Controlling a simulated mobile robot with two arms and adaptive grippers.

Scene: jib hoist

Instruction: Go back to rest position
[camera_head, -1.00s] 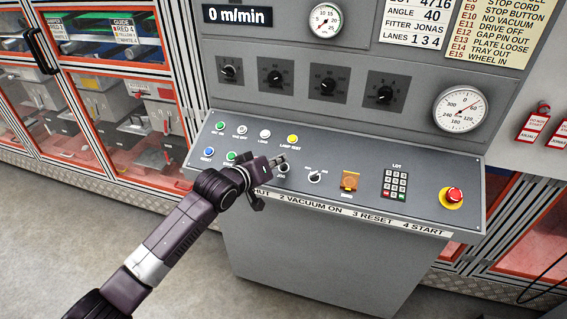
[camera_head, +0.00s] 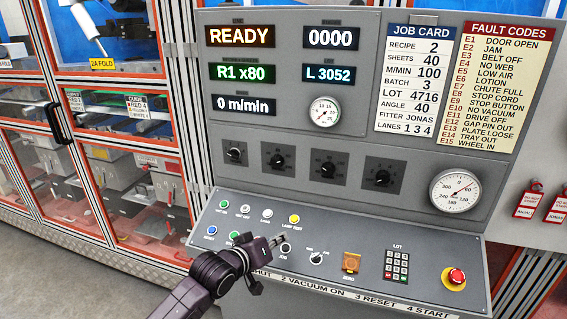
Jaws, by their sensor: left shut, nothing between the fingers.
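My left gripper (camera_head: 278,240) is shut and empty. It is in front of the sloping control panel (camera_head: 330,280), by the black JOB switch (camera_head: 285,248); I cannot tell whether it touches the panel. My left arm (camera_head: 215,272) comes up from the bottom edge and covers part of the panel's left side and the lower label strip. My right gripper is not in view.
The console's upright face carries a READY display (camera_head: 240,35), several knobs, two gauges, a job card (camera_head: 415,75) and a fault code list (camera_head: 493,85). A red stop button (camera_head: 456,276) is at the panel's right. Glazed cabinets (camera_head: 100,130) stand at the left.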

